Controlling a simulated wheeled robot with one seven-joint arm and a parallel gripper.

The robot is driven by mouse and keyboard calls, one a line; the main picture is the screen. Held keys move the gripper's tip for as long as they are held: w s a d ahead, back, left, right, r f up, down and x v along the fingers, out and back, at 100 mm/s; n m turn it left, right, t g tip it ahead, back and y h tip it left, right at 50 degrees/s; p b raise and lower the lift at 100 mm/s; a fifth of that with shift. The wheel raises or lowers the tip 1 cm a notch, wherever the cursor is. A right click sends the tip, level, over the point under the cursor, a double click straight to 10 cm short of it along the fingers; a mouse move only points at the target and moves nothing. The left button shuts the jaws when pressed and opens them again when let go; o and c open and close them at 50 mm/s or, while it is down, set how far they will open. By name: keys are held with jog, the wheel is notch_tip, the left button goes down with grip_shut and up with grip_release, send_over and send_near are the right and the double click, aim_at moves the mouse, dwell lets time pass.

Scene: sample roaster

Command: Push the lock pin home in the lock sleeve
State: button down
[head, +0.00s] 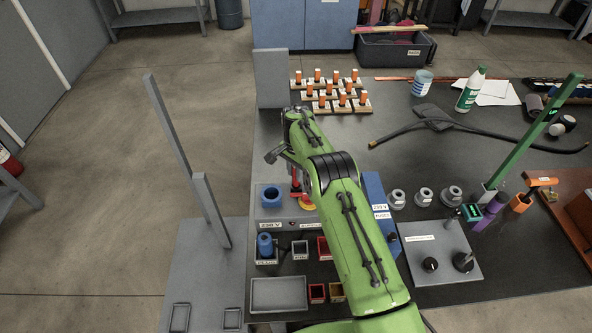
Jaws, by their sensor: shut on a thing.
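My green arm reaches up the picture from the bottom, and its wrist bends down over the bench's left part. My gripper (295,167) is mostly hidden behind my own wrist and arm. It is shut on a thin upright red piece, which looks like the lock pin (295,181). The pin's lower end is close to a yellow-orange ring with red at its middle (307,202), on a grey panel. I cannot tell which part is the lock sleeve or how deep the pin sits. A blue block with a round hole (270,196) is just left.
Small bins (300,250) and a grey tray (279,294) lie in front. Grey ring parts (424,196) and a pale plate (440,255) are to the right of my arm.

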jog(key=shift+f+b, duration=1)
jog(key=shift+f, duration=0.45)
jog(key=c, duration=0.8)
grip_release()
notch_tip(320, 180, up, 16)
jog(key=p, duration=0.4)
jog(key=shift+f, duration=0.1)
